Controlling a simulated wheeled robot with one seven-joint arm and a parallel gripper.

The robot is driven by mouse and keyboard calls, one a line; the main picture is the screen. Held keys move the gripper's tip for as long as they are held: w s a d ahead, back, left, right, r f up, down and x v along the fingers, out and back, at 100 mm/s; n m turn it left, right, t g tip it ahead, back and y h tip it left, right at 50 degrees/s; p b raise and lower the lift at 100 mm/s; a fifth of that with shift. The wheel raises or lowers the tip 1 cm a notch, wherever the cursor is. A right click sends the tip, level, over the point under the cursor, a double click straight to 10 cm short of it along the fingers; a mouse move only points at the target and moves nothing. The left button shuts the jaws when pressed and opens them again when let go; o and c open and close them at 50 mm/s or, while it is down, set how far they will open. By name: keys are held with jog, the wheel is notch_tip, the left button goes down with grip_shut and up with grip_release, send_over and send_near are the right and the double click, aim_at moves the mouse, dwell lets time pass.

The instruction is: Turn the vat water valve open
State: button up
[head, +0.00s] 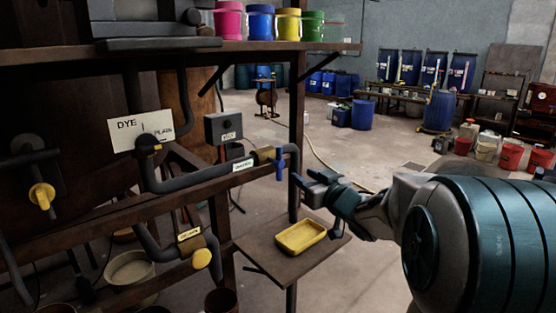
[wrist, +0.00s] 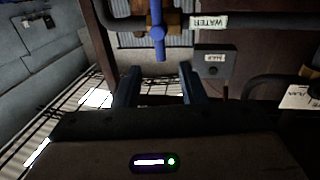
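The water valve has a blue lever handle (head: 280,163) on a dark pipe, beside a brass body (head: 264,155) and a white label (head: 243,165). In the wrist view the blue handle (wrist: 158,36) hangs down from the pipe, close to the "WATER" label (wrist: 209,22). My gripper (head: 306,184) is just right of the handle and a little below it in the head view. Its two fingers are apart and empty in the wrist view (wrist: 158,78). The handle's lower end lines up with the gap between the fingertips; I see no contact.
A small shelf with a yellow tray (head: 301,237) lies below my gripper. A grey box (head: 223,128) stands behind the pipe. Other valves with yellow handles (head: 42,196) (head: 202,259) are on the left. A wooden post (head: 297,110) rises near the valve.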

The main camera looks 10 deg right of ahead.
aim_at(281, 160)
jog(key=p+x, duration=0.1)
jog(key=x, duration=1.2)
jog(key=shift+w+a+p, duration=0.1)
jog(key=shift+w+p, duration=0.2)
jog(key=shift+p, duration=0.1)
grip_shut()
